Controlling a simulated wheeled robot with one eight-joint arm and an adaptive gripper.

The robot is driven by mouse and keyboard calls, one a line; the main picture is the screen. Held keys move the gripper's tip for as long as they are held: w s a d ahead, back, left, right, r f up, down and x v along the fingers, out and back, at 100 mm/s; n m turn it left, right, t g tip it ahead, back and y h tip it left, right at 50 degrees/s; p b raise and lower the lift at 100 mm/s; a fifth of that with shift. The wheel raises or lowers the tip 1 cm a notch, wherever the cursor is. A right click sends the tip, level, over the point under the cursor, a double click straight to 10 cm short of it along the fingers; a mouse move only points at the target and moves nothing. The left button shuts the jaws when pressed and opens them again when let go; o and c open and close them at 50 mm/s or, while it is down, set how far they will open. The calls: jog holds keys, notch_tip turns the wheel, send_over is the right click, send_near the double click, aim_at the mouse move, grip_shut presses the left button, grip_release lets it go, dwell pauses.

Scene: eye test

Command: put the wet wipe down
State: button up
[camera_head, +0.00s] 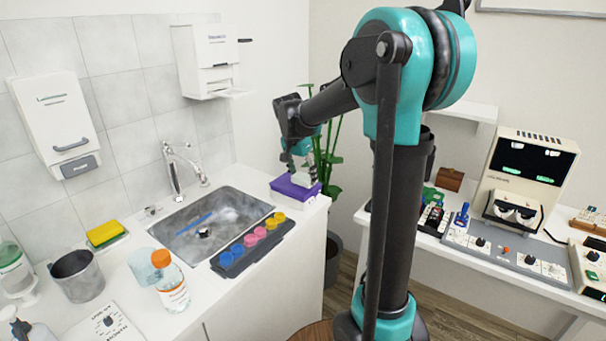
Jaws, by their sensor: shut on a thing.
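My gripper (300,168) is at the far right end of the sink counter, directly above a purple pack (290,188). It points down and is shut on a small white piece that looks like the wet wipe (305,178). The wipe is just above or touching the top of the pack; I cannot tell which from here. The fingertips are small and partly hidden in this view.
The sink (225,213) holds a blue stick-like item (194,223). A dark tray (240,262) with several coloured cups lies at its front. An orange-capped bottle (172,290) and a grey cup (78,278) stand left. A plant (328,165) is behind the counter end. Devices fill the right table (455,268).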

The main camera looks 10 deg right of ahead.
jog(key=shift+f, duration=0.35)
jog(key=o, duration=1.1)
jog(key=shift+r, duration=0.15)
jog(key=shift+r, duration=0.3)
jog(key=v, duration=1.2)
jog(key=s+d+f+n+t+y, duration=0.1)
jog(key=s+d+f+n, duration=0.2)
jog(key=s+f, duration=0.9)
jog(key=s+d+f+n+t+y, duration=0.1)
jog(key=s+d+f+n, duration=0.2)
jog(key=s+f, duration=0.9)
notch_tip(320, 180, down, 2)
jog(key=n, duration=0.3)
jog(key=shift+s+d, duration=0.25)
jog(key=shift+d, duration=0.05)
jog(key=shift+f, duration=0.1)
